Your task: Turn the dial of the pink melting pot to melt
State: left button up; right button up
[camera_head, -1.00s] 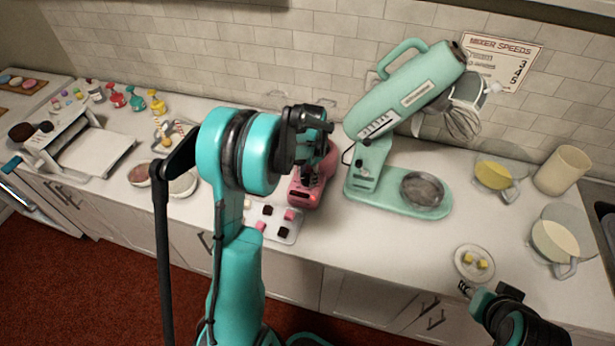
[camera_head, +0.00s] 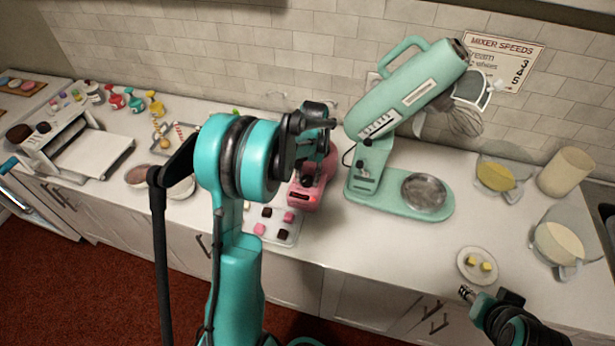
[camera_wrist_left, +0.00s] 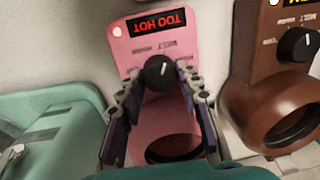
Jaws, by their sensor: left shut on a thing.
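The pink melting pot (camera_head: 304,196) stands on the counter left of the mint mixer, partly hidden by my left arm. In the left wrist view, its pink front (camera_wrist_left: 152,30) appears upside down, with a red display (camera_wrist_left: 157,20) reading "TOO HOT". Its black dial (camera_wrist_left: 160,72) has a white pointer mark tilted up and right in that picture. My left gripper (camera_wrist_left: 159,86) has its fingers on either side of the dial and is shut on it. My right gripper (camera_head: 467,293) is by the counter's front edge, away from the pot; its jaws are too small to judge.
A brown melting pot (camera_wrist_left: 265,85) stands close beside the pink one. The mint mixer (camera_head: 400,110) with its bowl (camera_head: 425,193) is to the right. A tray (camera_head: 285,237) of pink and dark cubes lies in front. A small plate (camera_head: 465,256) holds yellow pieces at the right.

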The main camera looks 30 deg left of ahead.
aim_at(310, 179)
dwell(0.4)
pick_arm(q)
jog(key=o, duration=1.2)
jog(key=shift+c, duration=0.2)
jog(key=shift+r, duration=0.1)
notch_tip(310, 179, up, 12)
jog(key=shift+d, duration=0.4)
jog(key=s+d+f+m+t+b, duration=0.1)
jog(key=s+d+f+t+b, duration=0.2)
jog(key=s+d, duration=0.4)
jog(key=s+d+f+m+t+b, duration=0.1)
jog(key=s+d+f+t+b, duration=0.3)
jog(key=s+d, duration=0.3)
jog(key=s+b, duration=0.1)
jog(key=s, duration=0.4)
jog(key=shift+s+d+f+m+h, duration=0.25)
jog(key=shift+d+f+m+h, duration=0.05)
jog(key=shift+d+m+h, duration=0.1)
